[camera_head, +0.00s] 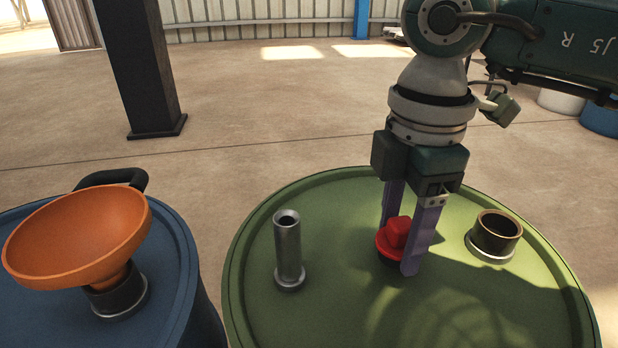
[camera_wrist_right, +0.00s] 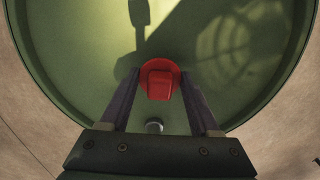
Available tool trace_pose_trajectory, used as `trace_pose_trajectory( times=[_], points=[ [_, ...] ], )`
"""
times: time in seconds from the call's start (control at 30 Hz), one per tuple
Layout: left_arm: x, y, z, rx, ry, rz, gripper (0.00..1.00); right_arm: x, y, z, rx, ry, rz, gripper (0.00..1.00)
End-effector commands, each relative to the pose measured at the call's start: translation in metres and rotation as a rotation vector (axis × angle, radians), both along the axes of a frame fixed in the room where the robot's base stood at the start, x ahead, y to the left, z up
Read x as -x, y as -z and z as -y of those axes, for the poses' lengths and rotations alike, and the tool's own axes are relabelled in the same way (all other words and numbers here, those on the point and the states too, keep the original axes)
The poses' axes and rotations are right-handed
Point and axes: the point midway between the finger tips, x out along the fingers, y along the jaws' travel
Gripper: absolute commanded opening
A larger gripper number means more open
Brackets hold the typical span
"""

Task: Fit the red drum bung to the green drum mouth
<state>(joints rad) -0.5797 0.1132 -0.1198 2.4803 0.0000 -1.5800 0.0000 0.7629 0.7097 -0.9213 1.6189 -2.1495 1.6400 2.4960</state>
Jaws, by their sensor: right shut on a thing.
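The red drum bung (camera_head: 397,232) has a red flange and a raised square head. My right gripper (camera_head: 405,243) points down and is shut on the bung, with one purple finger on each side. The bung is low over the lid of the green drum (camera_head: 340,215); I cannot tell if it touches the lid. The green drum mouth (camera_head: 494,236) is a short, dark, open collar to the right of the gripper, apart from the bung. The right wrist view shows the bung (camera_wrist_right: 160,82) between the fingers; I cannot make out the mouth there. My left gripper is not in view.
An upright metal tube (camera_head: 288,250) stands on the green lid, left of the bung. A blue drum (camera_head: 180,255) at left carries an orange funnel (camera_head: 75,238). A dark post (camera_head: 140,70) stands behind. The front of the green lid is clear.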

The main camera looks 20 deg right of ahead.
Motion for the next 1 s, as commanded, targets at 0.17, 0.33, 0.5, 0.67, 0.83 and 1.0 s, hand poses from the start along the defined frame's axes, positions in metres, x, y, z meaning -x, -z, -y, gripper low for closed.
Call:
trace_pose_trajectory(
  times=[0.17, 0.33, 0.5, 0.67, 0.83, 1.0],
  points=[
    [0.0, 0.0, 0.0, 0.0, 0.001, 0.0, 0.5, 0.0, 0.0, 0.0, 0.0, 0.0, 0.0, 0.2],
    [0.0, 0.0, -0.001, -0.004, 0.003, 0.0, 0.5, 0.0, 0.0, 0.0, 0.0, 0.0, 0.0, 0.08],
    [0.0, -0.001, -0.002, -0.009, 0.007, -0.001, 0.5, 0.0, -0.002, 0.0, 0.0, 0.0, 0.001, 0.08],
    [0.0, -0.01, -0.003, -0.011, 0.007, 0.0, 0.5, -0.001, -0.021, 0.0, 0.0, 0.0, 0.003, 0.08],
    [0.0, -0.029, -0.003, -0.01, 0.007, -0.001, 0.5, -0.001, -0.067, 0.0, -0.001, -0.001, 0.006, 0.08],
    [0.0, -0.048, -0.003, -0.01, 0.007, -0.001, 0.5, -0.001, -0.119, 0.0, -0.001, 0.0, 0.006, 0.08]
  ],
)
